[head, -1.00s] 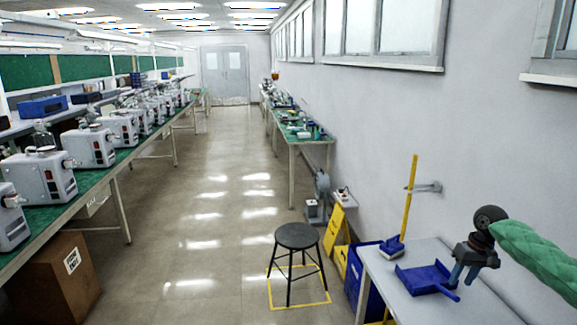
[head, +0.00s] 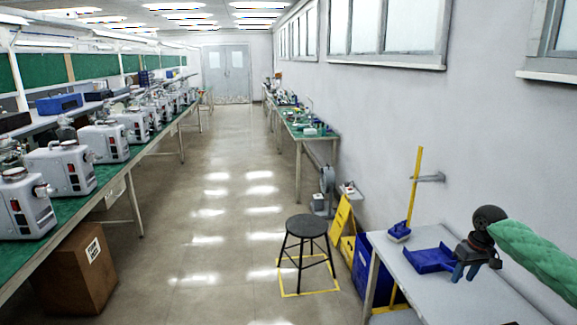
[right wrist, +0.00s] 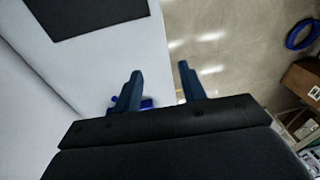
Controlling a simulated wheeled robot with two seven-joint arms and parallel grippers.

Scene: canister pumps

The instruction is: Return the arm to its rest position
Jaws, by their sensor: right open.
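My right gripper (head: 465,272) is at the lower right of the head view, its arm in a green quilted sleeve (head: 535,262). Its two blue-grey fingers point down over the grey side table (head: 410,285). In the right wrist view the fingers (right wrist: 160,72) stand apart with nothing between them. A blue dustpan (head: 430,261) lies on the table just left of the gripper in the head view, its handle partly hidden behind the gripper. I cannot tell the exact gap to the table. My left gripper is not in view.
A blue brush head (head: 399,232) with a yellow pole leans by the wall. A black stool (head: 306,226) stands in a yellow floor square. A yellow sign (head: 340,222) and blue bin (head: 366,268) stand beside the table. Pumps (head: 62,168) line the left bench. The aisle is clear.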

